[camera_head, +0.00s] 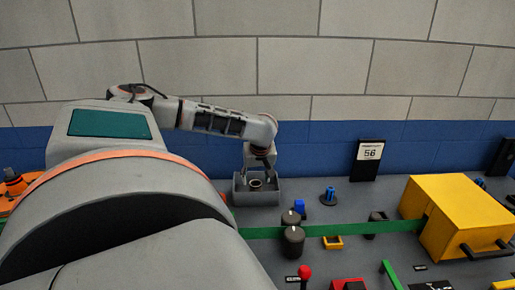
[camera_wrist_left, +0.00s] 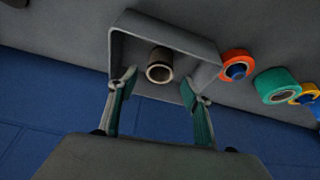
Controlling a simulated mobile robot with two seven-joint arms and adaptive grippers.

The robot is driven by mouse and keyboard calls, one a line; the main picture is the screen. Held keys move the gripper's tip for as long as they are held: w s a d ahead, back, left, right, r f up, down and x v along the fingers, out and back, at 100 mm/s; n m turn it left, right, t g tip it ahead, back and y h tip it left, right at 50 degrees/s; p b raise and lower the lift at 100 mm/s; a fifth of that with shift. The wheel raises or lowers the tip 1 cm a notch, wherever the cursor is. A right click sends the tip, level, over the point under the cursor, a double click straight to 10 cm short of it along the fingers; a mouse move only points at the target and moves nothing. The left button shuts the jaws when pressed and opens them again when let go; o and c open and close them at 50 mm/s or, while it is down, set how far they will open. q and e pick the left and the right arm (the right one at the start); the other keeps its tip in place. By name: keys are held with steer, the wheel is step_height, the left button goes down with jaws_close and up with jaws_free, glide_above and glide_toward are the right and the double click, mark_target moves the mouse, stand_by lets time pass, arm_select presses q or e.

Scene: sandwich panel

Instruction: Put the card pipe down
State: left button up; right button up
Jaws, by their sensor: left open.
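The card pipe (camera_wrist_left: 160,65) is a short brown tube with an open end, seen in the left wrist view inside a grey open box (camera_wrist_left: 205,50). In the head view, the card pipe (camera_head: 256,184) shows small within the grey box (camera_head: 257,198) on the panel. My left gripper (camera_wrist_left: 159,82) is open, with one finger on each side of the pipe and a visible gap to it. In the head view, my left gripper (camera_head: 258,177) reaches down over the box. Its exact height above the box floor is unclear. My right gripper is not in view.
Orange (camera_wrist_left: 235,65) and green (camera_wrist_left: 277,86) rings lie beside the box in the wrist view. In the head view, dark knobs (camera_head: 293,240), a blue knob (camera_head: 328,196), a black sign (camera_head: 368,160) and a yellow box (camera_head: 455,215) stand to the right. A blue-and-grey wall is behind.

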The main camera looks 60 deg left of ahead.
arm_select(q)
steer(key=w+v, duration=0.1)
steer(key=v, duration=0.5)
steer(key=shift+s+r+p, duration=0.2)
steer(key=shift+s+p, duration=0.1)
steer(key=shift+s, duration=0.2)
steer(key=shift+d, duration=0.15)
